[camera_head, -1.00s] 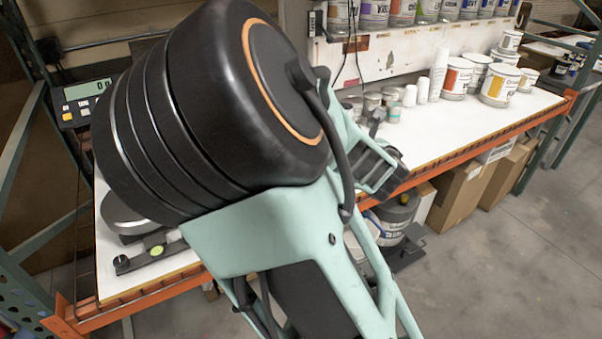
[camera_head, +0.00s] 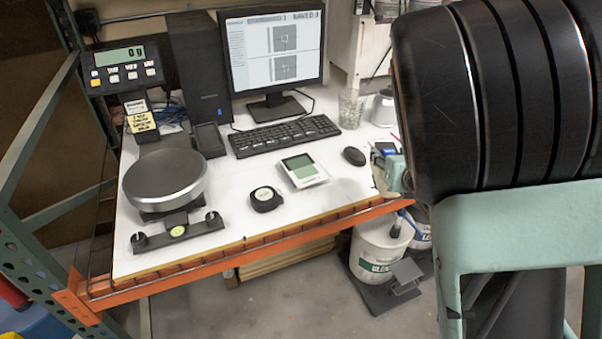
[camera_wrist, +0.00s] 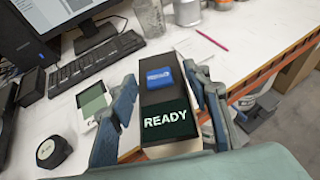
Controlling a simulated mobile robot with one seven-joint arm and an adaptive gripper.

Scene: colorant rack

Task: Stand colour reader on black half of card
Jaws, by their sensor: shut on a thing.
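The colour reader is a dark box (camera_wrist: 165,88) with a blue patch on its top and a lit screen reading READY. My gripper (camera_wrist: 168,105) is shut on it, one blue-grey finger along each side, in the wrist view. In the head view my gripper (camera_head: 392,172) is at the right end of the visible white bench top, partly hidden by my arm; a bit of the reader (camera_head: 385,148) shows there.
Behind are a keyboard (camera_head: 285,135), monitor (camera_head: 272,50) and glass beaker (camera_head: 351,108). A round scale (camera_head: 165,178) stands left. The orange bench edge (camera_head: 290,238) is in front.

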